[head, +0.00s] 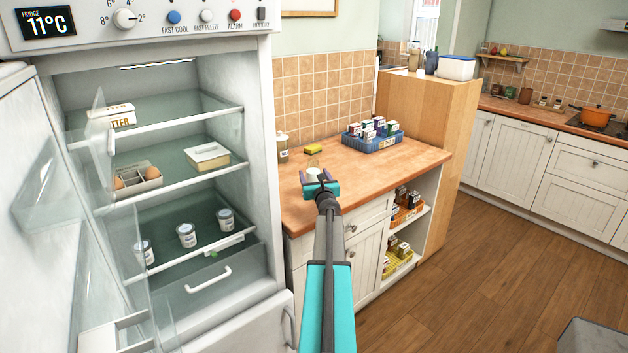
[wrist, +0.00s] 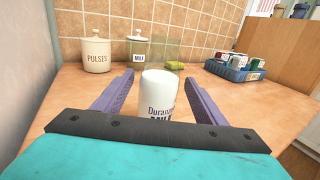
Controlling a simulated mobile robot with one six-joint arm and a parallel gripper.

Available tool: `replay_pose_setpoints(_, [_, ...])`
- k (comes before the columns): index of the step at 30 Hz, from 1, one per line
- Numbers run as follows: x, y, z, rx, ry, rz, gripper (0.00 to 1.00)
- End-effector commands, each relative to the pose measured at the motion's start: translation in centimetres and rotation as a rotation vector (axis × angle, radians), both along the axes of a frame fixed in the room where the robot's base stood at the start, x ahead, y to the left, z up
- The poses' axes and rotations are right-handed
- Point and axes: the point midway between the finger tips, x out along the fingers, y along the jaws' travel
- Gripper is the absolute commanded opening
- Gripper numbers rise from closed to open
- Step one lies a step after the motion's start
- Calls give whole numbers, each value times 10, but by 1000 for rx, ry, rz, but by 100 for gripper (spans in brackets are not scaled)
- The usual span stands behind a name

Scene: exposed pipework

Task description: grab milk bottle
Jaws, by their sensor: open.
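A white milk bottle (wrist: 158,95) with dark lettering stands upright on the wooden counter in the wrist view. Its lower part is hidden behind my gripper's dark front plate. My gripper (wrist: 160,78) is open, with one purple finger on each side of the bottle. Gaps show between the bottle and both fingers, the wider one on the left. In the head view my gripper (head: 314,175) is low over the counter's left part, and a small pale top, likely the bottle's, shows between its fingers.
Behind the bottle stand a white PULSES jar (wrist: 96,52), a labelled glass jar (wrist: 137,48) and a yellow sponge (head: 313,148). A blue crate of small cartons (head: 372,142) is to the right. The open fridge (head: 262,200) is left of the counter (head: 400,163).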

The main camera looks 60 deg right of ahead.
Motion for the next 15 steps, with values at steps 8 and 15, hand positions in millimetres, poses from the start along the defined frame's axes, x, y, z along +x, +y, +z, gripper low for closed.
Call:
replay_pose_setpoints(8, [6,-6,0,-1,1,0,65])
replay_pose_setpoints(15, [7,-6,0,-1,1,1,65])
